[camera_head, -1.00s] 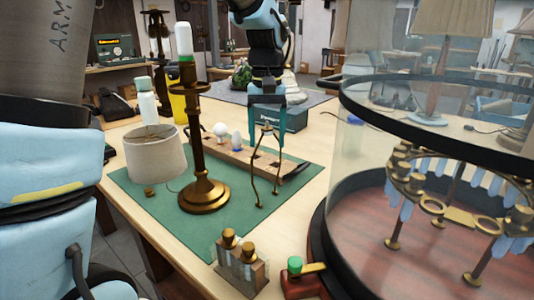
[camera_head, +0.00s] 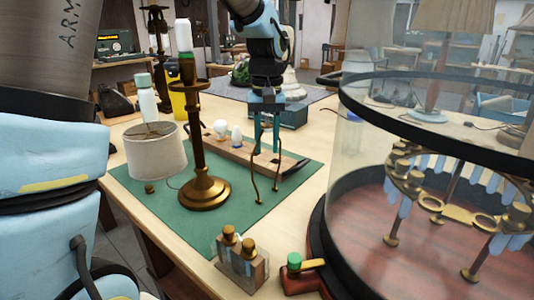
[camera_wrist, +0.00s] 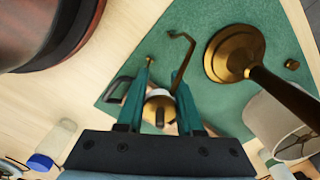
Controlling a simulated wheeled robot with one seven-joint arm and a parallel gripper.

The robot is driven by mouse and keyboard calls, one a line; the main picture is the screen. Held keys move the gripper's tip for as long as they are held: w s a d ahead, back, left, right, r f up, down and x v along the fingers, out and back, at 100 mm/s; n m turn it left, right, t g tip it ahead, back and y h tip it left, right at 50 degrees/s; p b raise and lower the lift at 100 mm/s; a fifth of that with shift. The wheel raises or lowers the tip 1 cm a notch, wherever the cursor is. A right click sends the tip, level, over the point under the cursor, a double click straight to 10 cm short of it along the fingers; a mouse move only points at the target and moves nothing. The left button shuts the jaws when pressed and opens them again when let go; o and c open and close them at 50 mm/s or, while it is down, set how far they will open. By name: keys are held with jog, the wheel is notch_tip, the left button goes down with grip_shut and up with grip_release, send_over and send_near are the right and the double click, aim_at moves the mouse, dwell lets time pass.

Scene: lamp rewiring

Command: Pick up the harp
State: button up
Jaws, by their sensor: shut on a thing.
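The harp (camera_head: 254,178) is a thin brass wire frame with two bowed legs and small bent feet. It hangs upright below my gripper (camera_head: 266,148), over the right part of the green mat (camera_head: 225,222). My gripper's teal fingers are shut on its upper part. I cannot tell whether its feet touch the mat. In the wrist view one bent leg of the harp (camera_wrist: 184,50) reaches out beyond my gripper (camera_wrist: 161,75). The grip point itself is partly hidden by the fingers.
A brass lamp stand (camera_head: 197,140) with a round base stands left of the harp, with a cream shade (camera_head: 155,157) beside it. A wooden board (camera_head: 240,158) with bulbs lies behind. A large glass case (camera_head: 365,150) stands close on the right. A small fuse-like block (camera_head: 243,265) is in front.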

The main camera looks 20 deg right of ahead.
grip_shut()
